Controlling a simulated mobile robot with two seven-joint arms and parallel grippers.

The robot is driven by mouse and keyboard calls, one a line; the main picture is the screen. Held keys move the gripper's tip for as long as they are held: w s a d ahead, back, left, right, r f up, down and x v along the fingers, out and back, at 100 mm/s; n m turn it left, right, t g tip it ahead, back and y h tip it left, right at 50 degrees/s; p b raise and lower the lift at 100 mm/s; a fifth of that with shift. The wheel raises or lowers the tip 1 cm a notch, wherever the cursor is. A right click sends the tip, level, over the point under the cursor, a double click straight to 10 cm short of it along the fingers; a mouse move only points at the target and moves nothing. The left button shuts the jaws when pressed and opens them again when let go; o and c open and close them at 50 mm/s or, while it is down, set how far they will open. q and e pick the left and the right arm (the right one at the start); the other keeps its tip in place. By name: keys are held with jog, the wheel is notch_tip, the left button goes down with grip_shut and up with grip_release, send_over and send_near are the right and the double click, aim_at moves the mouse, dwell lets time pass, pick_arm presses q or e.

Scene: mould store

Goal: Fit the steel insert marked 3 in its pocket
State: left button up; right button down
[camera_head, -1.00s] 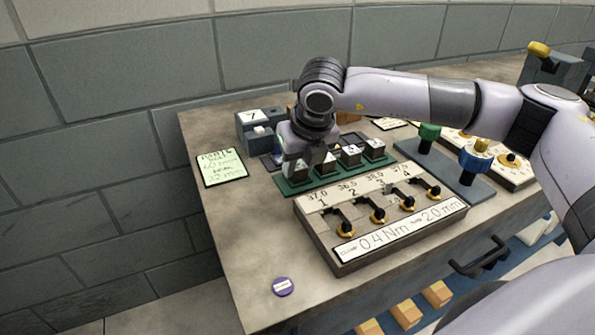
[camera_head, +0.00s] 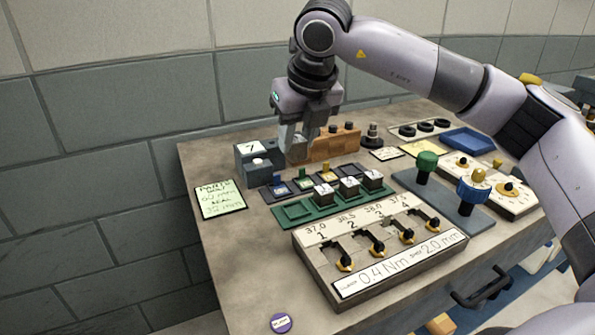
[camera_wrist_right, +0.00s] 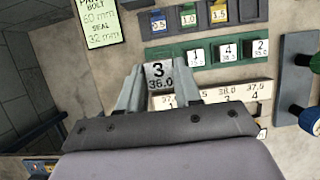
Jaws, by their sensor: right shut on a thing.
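The pale pocket block (camera_head: 352,270) has slots numbered 1 to 4, with black and yellow knobs. My left gripper is out of view.
Green (camera_head: 426,163) and blue (camera_head: 474,190) knobs stand right.

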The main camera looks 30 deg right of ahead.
aim_at(297, 140)
notch_tip(297, 140, up, 8)
jog(key=shift+f, duration=0.2)
jog(key=shift+r+p, duration=0.6)
notch_tip(297, 140, up, 2)
jog(key=shift+r+p, duration=0.1)
jog(key=shift+p, duration=0.75)
